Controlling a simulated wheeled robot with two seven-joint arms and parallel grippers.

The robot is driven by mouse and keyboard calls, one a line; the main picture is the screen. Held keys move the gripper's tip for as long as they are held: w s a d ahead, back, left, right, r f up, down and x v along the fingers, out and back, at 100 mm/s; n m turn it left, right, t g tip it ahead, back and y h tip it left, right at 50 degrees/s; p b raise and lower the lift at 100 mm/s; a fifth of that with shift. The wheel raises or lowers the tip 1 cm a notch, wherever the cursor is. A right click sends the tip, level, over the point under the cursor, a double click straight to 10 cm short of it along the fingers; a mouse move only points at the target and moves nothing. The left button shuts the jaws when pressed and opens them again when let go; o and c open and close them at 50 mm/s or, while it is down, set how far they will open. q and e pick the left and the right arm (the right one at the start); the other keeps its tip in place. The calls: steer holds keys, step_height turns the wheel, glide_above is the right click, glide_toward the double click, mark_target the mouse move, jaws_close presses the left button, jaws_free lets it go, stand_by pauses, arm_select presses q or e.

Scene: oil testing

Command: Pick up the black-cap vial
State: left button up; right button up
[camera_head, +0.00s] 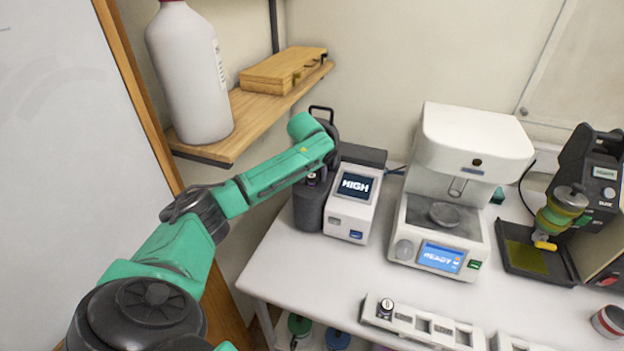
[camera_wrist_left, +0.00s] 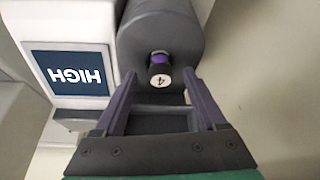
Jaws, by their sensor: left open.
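A black-cap vial (camera_wrist_left: 160,75) with a white top marked "4" and a purple band sits in the dark grey cylindrical holder (camera_wrist_left: 155,30) beside the device reading HIGH. My left gripper (camera_wrist_left: 160,88) is open, with its fingertips either side of the vial in the wrist view; I cannot tell whether they touch it. In the head view the left gripper (camera_head: 318,165) is over the holder (camera_head: 309,207), and my arm partly hides that area. Another dark-capped vial (camera_head: 385,308) stands in the white rack (camera_head: 425,322) at the front. My right gripper is out of view.
The HIGH device (camera_head: 353,198) stands right next to the holder. A white READY machine (camera_head: 450,190) is further right, and a black device (camera_head: 597,185) stands at far right. The table's front left (camera_head: 300,265) is clear.

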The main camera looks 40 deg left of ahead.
arm_select(q)
steer(key=shift+c, duration=0.8)
steer(key=shift+a, duration=0.1)
jaws_close()
steer(key=shift+r, duration=0.1)
steer(key=shift+r+b, duration=0.3)
step_height(320, 180, up, 8)
steer(key=b, duration=0.3)
step_height(320, 180, up, 11)
glide_above(312, 177)
steer(key=shift+s+r+b, duration=0.1)
steer(key=shift+b, duration=0.2)
